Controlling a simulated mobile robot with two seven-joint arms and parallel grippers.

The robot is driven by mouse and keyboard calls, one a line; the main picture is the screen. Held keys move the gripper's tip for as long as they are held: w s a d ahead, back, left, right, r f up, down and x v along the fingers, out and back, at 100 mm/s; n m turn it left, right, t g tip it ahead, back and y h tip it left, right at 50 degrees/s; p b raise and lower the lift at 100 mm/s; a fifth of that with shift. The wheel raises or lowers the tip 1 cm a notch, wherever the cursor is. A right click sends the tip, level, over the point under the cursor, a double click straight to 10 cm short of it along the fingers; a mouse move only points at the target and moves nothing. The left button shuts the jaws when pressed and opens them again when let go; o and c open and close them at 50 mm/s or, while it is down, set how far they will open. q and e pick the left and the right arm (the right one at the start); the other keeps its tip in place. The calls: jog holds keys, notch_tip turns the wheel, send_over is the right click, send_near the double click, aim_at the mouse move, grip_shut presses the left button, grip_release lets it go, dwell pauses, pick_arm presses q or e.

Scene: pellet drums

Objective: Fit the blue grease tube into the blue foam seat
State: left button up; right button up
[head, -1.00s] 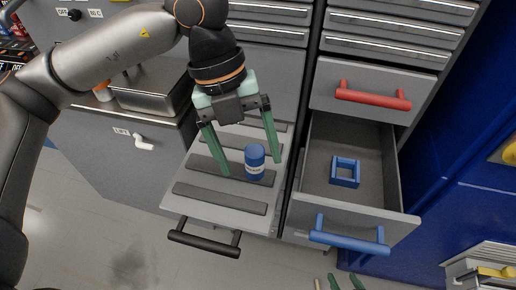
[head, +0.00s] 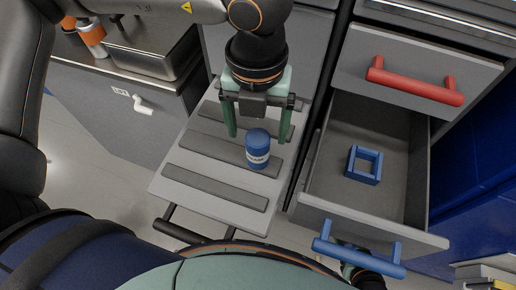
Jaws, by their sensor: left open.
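The blue grease tube (head: 257,150) stands upright on the pulled-out grey shelf with dark strips, with a pale label band around it. My left gripper (head: 258,136) is open, its green fingers pointing down on the left and right of the tube; I cannot tell whether they touch it. The tube's top shows in front of the gap between the fingers. The blue foam seat (head: 353,177), a square frame with an open middle, lies in the open drawer at right. Part of what looks like my right gripper shows at the bottom, mostly hidden; its fingers cannot be made out.
The open drawer has a blue handle (head: 358,256) at its front and is otherwise empty. A closed drawer with a red handle (head: 414,82) is above it. The shelf (head: 205,205) has a dark handle. A metal box (head: 150,45) stands on the left counter.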

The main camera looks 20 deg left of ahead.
pick_arm(q)
notch_tip(320, 180, down, 5)
jog(key=shift+s+d+f+b, duration=0.1)
jog(key=shift+b, duration=0.55)
grip_shut()
